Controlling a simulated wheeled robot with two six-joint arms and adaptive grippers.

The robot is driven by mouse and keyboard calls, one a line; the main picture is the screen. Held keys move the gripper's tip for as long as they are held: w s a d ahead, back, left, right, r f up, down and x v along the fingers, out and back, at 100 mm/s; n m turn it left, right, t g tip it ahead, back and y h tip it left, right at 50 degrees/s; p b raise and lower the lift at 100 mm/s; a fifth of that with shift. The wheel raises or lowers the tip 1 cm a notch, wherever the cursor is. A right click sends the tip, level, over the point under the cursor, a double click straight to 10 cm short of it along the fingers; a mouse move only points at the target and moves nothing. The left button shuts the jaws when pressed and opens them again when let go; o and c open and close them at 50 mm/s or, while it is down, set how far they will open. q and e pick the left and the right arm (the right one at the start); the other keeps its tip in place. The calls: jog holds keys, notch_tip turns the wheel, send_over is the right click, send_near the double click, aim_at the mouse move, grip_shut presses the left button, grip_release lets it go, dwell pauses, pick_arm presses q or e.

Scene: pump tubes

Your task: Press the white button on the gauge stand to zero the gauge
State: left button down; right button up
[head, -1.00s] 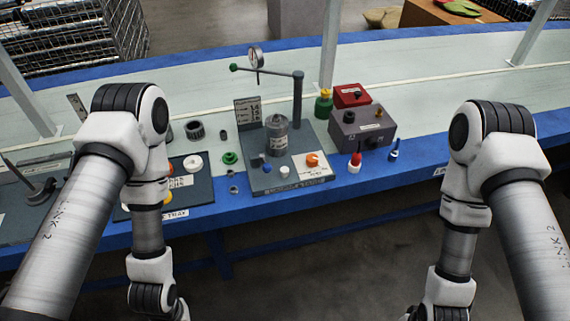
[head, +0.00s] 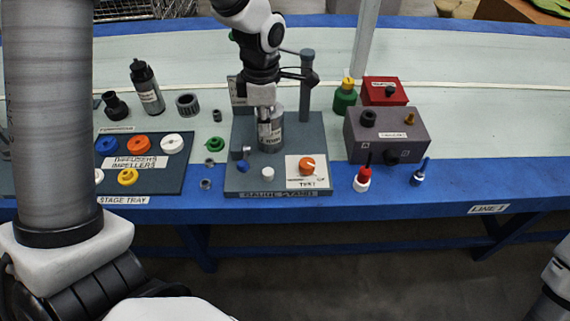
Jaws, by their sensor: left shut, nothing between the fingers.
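The dark gauge stand (head: 215,183) sits at the front of the bench, labelled on its front edge. The small round white button (head: 267,173) is at its front, between a blue knob (head: 243,165) and an orange dial (head: 306,166) on a white plate. A grey cylinder (head: 278,138) stands behind the button. My left gripper (head: 265,120) points down, shut and empty, in front of the cylinder and above the button in the picture. It looks apart from the button; its exact height is unclear. My left wrist hides the gauge. My right gripper is out of view.
A post (head: 306,85) rises at the stand's back right. A grey box (head: 385,138), a red box (head: 385,91) and red-white and blue fittings stand to the right. A stage tray (head: 150,185) with coloured impellers lies left. The bench front right is clear.

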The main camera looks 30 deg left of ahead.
aim_at(267, 171)
pick_arm(q)
notch_tip(267, 171, down, 13)
jog(key=shift+s+f+b, duration=0.1)
jog(key=shift+f+b, duration=0.1)
jog(key=shift+b, duration=0.85)
